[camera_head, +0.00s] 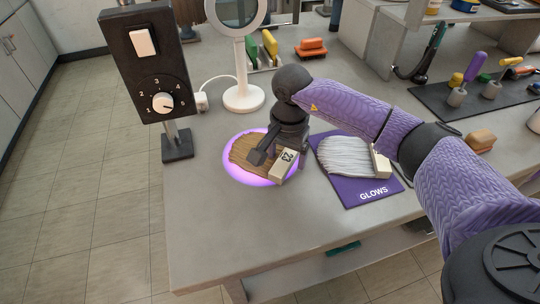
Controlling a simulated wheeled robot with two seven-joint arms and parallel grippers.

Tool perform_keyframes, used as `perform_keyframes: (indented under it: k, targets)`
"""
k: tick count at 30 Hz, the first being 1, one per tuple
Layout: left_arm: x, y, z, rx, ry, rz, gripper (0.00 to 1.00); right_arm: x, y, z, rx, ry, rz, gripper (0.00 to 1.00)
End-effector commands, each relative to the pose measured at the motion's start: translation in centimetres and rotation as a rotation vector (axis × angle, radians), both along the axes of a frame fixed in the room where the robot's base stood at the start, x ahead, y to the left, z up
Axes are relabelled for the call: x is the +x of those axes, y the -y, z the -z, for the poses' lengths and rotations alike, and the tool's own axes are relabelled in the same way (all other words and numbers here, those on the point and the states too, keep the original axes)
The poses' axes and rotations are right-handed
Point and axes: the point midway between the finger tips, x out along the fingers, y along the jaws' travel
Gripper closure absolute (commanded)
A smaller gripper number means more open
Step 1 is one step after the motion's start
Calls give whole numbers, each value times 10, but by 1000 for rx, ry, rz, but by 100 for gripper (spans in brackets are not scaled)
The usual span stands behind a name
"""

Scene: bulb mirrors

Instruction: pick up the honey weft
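The honey weft (241,154) is a golden-brown fan of strands lying on a round, purple-glowing spot on the table. Its pale tag block (283,166), marked 23, is at its right end. My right gripper (268,155) is right above the weft, pointing down at the tag block. One dark finger shows to the left of the block. The other finger is not clearly visible, so I cannot tell whether the gripper is open or shut on the block. My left gripper is not in view.
A white weft (345,157) lies on a purple mat (352,190) labelled GLOWS, right of my gripper. A black dial box (146,62) on a stand is at the left. A round mirror (243,97) on a white base stands behind. The table's front is clear.

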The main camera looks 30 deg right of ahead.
Motion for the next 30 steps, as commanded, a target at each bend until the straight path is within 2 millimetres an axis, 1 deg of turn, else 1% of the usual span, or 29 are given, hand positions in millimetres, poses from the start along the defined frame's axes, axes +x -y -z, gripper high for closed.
perform_keyframes:
  k: [1, 2, 3, 5, 6, 8, 9, 11, 18, 20, 23, 24, 27, 30]
  targets:
    - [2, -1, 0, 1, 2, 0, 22, 0, 0, 0, 0, 0, 0, 29]
    - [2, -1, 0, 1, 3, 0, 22, 0, 0, 0, 0, 0, 0, 36]
    - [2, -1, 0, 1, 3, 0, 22, 0, 0, 0, 0, 0, 0, 44]
    - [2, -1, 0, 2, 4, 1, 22, 0, 0, 0, 0, 0, 0, 57]
    - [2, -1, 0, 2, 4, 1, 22, 0, 0, -1, 0, 0, 0, 65]
    - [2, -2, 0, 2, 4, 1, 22, 0, 0, -1, 0, 0, 0, 78]
    - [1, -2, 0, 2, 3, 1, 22, 0, 0, -1, 0, 0, 0, 87]
    - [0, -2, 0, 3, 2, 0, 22, 0, 0, -1, 1, 1, 0, 99]
    - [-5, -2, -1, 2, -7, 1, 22, 0, 0, -1, 1, 1, 0, 100]
    - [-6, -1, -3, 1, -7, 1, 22, 0, 0, -5, 0, 2, 0, 100]
    - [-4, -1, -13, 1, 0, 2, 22, 1, 0, -28, 0, 6, 0, 100]
    - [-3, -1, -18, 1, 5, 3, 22, 1, 0, -40, 0, 8, 0, 100]
    - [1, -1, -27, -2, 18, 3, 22, 1, 0, -68, 0, 8, 0, 100]
    - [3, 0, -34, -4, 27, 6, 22, 1, 0, -89, 0, 6, 0, 100]
